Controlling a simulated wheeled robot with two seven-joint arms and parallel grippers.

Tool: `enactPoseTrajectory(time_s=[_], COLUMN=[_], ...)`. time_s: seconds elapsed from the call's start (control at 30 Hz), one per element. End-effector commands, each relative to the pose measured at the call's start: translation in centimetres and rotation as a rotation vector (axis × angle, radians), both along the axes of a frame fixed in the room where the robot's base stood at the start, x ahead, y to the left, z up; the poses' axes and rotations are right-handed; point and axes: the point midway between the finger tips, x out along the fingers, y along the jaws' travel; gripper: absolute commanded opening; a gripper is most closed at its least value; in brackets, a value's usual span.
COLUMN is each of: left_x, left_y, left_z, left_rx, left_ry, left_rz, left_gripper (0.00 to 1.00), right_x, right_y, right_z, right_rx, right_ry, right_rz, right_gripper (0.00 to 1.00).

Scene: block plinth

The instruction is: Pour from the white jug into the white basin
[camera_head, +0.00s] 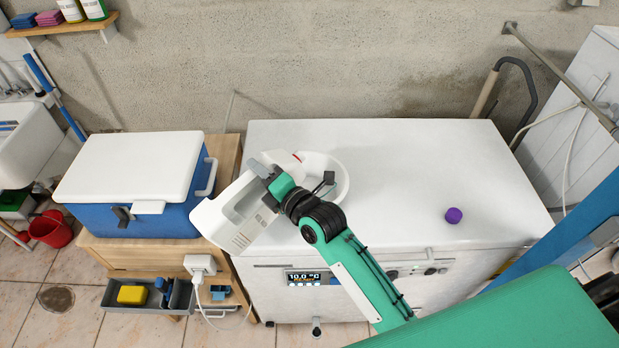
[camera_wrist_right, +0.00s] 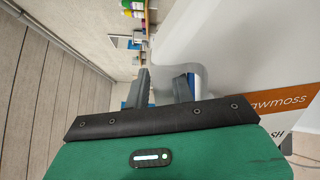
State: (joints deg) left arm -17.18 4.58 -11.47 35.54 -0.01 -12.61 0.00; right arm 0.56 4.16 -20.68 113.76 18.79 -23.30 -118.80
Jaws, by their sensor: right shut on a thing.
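The white jug (camera_head: 232,222) is held tilted over the left part of the white worktop, its upper end at the left side of the basin. The round white basin (camera_head: 342,182) stands on the worktop, partly hidden by my right gripper and the jug. My right gripper (camera_head: 273,180) is shut on the jug's handle. In the right wrist view, the jug (camera_wrist_right: 255,45) fills the right side, with an orange label, and its handle passes by the fingers (camera_wrist_right: 163,90). I cannot see any liquid flowing. My left gripper is not in view.
A purple ball (camera_head: 453,215) lies on the right of the white chest's top (camera_head: 410,150), which is otherwise mostly clear. A blue cool box (camera_head: 135,190) with a white lid stands left on a wooden stand. A concrete wall (camera_head: 330,60) is behind.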

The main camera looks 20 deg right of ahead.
Motion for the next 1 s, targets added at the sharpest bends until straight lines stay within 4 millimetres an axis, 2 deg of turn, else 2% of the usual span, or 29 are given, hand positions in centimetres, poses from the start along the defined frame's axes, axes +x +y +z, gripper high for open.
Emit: enactPoseTrajectory(time_s=[1.0], left_x=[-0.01], left_y=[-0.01], left_z=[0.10], left_rx=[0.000], left_ry=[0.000], left_rz=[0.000], left_gripper=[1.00], right_x=[0.51], right_y=[-0.89], right_z=[0.01], right_rx=[0.055], right_ry=[0.026], right_rz=[0.000], right_gripper=[0.00])
